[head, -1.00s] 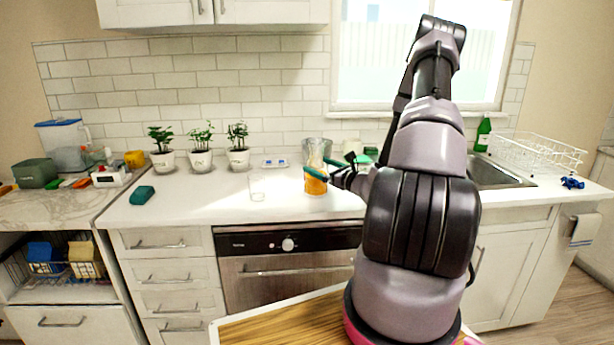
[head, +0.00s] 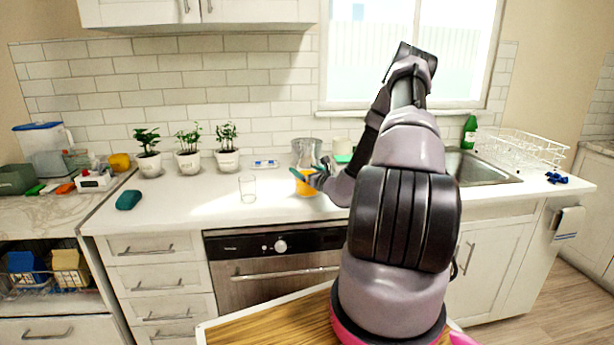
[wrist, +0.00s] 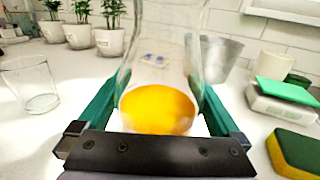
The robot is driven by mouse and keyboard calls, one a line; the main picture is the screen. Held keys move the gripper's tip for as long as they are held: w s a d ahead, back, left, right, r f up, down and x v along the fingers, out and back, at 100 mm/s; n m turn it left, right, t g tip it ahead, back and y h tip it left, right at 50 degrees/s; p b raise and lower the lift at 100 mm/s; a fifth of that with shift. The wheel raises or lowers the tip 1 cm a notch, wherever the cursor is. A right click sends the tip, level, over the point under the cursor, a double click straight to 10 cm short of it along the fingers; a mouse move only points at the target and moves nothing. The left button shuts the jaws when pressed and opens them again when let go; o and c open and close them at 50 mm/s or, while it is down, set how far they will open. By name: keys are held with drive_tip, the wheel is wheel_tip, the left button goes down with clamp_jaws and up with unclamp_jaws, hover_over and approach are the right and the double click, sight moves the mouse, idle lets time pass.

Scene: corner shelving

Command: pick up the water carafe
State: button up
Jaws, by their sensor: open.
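The water carafe is clear glass with orange liquid in its lower part. In the wrist view the carafe (wrist: 158,108) stands upright between the two green fingers of my gripper (wrist: 158,85). The fingers are open, one on each side of it; I cannot tell whether either touches the glass. Its top is cut off by the frame. In the head view the carafe (head: 306,187) is on the white counter, partly hidden by my gripper (head: 308,174) and its green finger.
A drinking glass (head: 247,188) stands left of the carafe. A metal cup (wrist: 220,58) is close behind it on the right. A scale with a green top (wrist: 284,95) and a yellow-green sponge (wrist: 295,152) lie to the right. Potted plants (head: 188,160) line the back left.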

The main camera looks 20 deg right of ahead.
sight(303, 142)
drive_tip(key=shift+w+a, duration=0.1)
drive_tip(key=shift+w, duration=0.75)
clamp_jaws()
drive_tip(key=shift+r, duration=0.25)
drive_tip(key=shift+r, duration=4.75)
